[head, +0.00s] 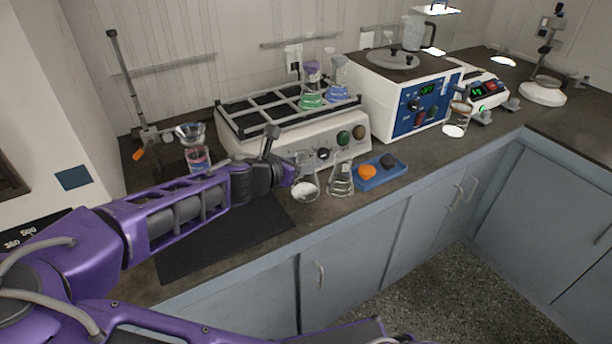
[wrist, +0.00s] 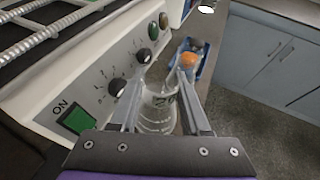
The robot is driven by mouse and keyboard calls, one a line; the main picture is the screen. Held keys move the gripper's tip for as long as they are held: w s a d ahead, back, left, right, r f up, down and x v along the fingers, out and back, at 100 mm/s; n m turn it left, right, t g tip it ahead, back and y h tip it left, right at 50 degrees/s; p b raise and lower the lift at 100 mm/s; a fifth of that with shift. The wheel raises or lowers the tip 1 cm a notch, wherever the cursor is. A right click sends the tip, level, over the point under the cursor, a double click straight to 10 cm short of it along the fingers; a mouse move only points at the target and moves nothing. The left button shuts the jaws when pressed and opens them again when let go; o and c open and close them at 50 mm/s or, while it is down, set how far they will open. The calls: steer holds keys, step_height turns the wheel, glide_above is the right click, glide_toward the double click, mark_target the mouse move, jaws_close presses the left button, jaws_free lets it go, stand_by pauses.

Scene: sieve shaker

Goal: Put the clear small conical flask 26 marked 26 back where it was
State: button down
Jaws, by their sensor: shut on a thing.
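My gripper (head: 291,172) is shut on a clear glass vessel (head: 305,187), which I take to be the small conical flask 26. It hangs or stands at the front of the shaker, with a pale patch at its base. I cannot tell whether its base touches the counter. In the wrist view the clear glass (wrist: 158,108) shows between the two fingers (wrist: 165,100); a dark mark on it is too small to read. Another clear conical flask (head: 341,180) stands upright on the counter just to the right.
The white shaker (head: 250,141) with a dark rack holds flasks with green (head: 311,98) and blue (head: 338,92) liquid. A blue tray (head: 383,178) with an orange item lies right. A beaker of pink liquid (head: 197,158) stands left. The dark mat (head: 225,243) is clear.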

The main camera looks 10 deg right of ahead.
steer(key=shift+f+b, duration=0.35)
steer(key=shift+f, duration=1.3)
steer(key=shift+f, duration=0.15)
steer(key=shift+c, duration=1.8)
jaws_free()
steer(key=shift+s+a+r, duration=0.15)
steer(key=shift+r, duration=0.15)
steer(key=p+v, duration=0.3)
steer(key=v, duration=0.8)
steer(key=shift+a, duration=0.25)
